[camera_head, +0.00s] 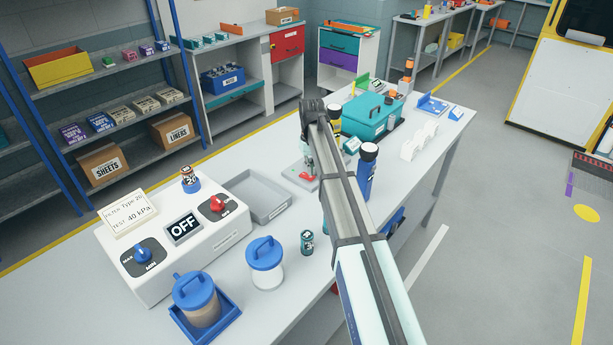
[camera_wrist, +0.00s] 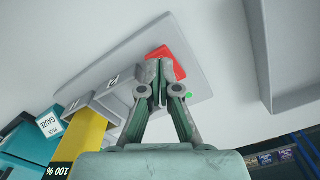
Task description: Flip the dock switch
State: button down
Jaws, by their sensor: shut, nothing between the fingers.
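The dock switch is a grey plate (camera_wrist: 112,62) with a red piece (camera_wrist: 177,62) near one end and a small green spot (camera_wrist: 188,97) beside it. In the head view its red piece (camera_head: 306,177) shows on the workbench, partly behind my arm. My gripper (camera_wrist: 158,64) is shut with nothing between its fingers. Its fingertips overlap the red piece in the wrist view; I cannot tell whether they touch it. In the head view the gripper (camera_head: 309,163) is low over the plate, partly hidden by my forearm.
A grey tray (camera_head: 283,210) lies left of the switch. A blue bottle (camera_head: 367,172) and a teal box (camera_head: 368,121) stand to its right. A white console (camera_head: 150,275) with an OFF display and knobs, and blue-lidded jars (camera_head: 264,254), stand nearer.

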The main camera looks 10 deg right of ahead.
aim_at(311, 177)
jog(key=shift+f+b, duration=0.3)
jog(key=shift+f, duration=0.7)
dwell(0.4)
jog(key=shift+r, duration=0.15)
jog(key=shift+r+p, duration=1.95)
jog(key=shift+r, duration=1.45)
